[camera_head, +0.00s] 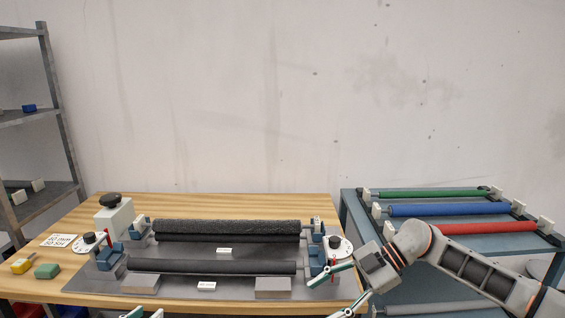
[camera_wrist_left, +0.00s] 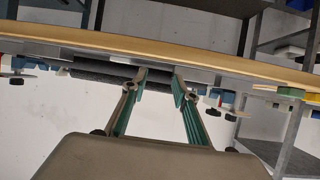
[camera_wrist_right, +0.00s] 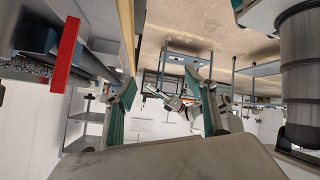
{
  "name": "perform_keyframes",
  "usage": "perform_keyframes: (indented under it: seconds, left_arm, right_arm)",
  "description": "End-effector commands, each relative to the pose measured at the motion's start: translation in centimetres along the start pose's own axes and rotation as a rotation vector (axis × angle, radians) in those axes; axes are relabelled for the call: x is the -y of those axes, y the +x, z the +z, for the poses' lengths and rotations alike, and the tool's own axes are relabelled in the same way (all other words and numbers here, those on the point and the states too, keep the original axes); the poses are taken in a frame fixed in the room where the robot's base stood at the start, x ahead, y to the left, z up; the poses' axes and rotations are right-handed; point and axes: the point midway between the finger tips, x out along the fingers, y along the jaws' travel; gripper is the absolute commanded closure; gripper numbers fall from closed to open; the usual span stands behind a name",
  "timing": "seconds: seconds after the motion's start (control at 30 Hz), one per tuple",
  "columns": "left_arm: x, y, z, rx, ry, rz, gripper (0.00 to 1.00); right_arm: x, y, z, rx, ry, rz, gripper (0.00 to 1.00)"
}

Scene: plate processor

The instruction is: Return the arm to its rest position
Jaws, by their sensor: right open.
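My right arm (camera_head: 465,268) reaches in from the right in the head view. Its gripper (camera_head: 338,292) is at the right end of the plate processor (camera_head: 215,254), by a red lever. In the right wrist view its green fingers (camera_wrist_right: 160,80) are spread with nothing between them. My left gripper (camera_head: 146,313) shows only its fingertips at the bottom edge of the head view, in front of the bench. In the left wrist view its fingers (camera_wrist_left: 161,76) are apart and empty, facing the bench edge.
The processor, with dark rollers (camera_head: 228,231), stands on a wooden bench (camera_head: 190,204). A blue-grey rack (camera_head: 348,213) at the right bears green, blue and red rollers. A metal shelf (camera_head: 62,120) stands at the left. A yellow block (camera_head: 23,266) and green block (camera_head: 47,271) lie at the bench's left.

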Motion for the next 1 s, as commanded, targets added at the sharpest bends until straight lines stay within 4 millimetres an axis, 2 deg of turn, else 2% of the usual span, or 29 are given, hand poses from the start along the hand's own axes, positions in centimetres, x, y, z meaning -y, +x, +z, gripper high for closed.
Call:
perform_keyframes:
  seconds: [0.03,0.1,0.2,0.33,0.47,0.57,0.67,0.77,0.87,0.97,1.0]
  left_arm:
    - [-0.5,0.1,1.6,0.014,0.003,0.007,0.71]
    - [-1.2,0.2,3.2,0.024,0.014,0.018,0.71]
    - [-2.1,0.2,5.6,0.038,0.029,0.033,0.71]
    - [-3.5,-0.1,8.6,0.055,0.049,0.052,0.71]
    - [-4.8,-0.5,11.6,0.07,0.07,0.07,0.71]
    - [-5.9,-0.9,13.9,0.08,0.086,0.083,0.71]
    - [-7.0,-1.5,16.2,0.092,0.101,0.096,0.71]
    - [-8.1,-2.2,18.4,0.101,0.118,0.109,0.71]
    - [-9.3,-3.1,20.5,0.11,0.134,0.121,0.71]
    - [-10.4,-4.0,22.6,0.119,0.15,0.133,0.71]
    - [-10.9,-4.4,23.5,0.122,0.157,0.138,0.71]
  right_arm:
    - [0.8,2.8,-1.5,-0.091,-0.029,0.032,0.45]
    - [1.1,5.4,-3.6,-0.2,-0.069,0.105,0.45]
    - [1.4,7.9,-6.2,-0.336,-0.097,0.233,0.45]
    - [1.4,9.5,-8.5,-0.464,-0.083,0.431,0.45]
    - [1.4,9.7,-8.9,-0.53,-0.016,0.645,0.45]
    - [1.7,9.3,-7.8,-0.533,0.067,0.809,0.45]
    - [2.6,8.7,-5.4,-0.496,0.173,0.959,0.45]
    - [4.4,8.2,-2.1,-0.423,0.298,1.086,0.45]
    - [7.4,7.9,1.9,-0.316,0.437,1.183,0.45]
    - [11.7,7.9,6.0,-0.185,0.583,1.242,0.45]
    - [13.8,8.0,7.6,-0.127,0.643,1.255,0.45]
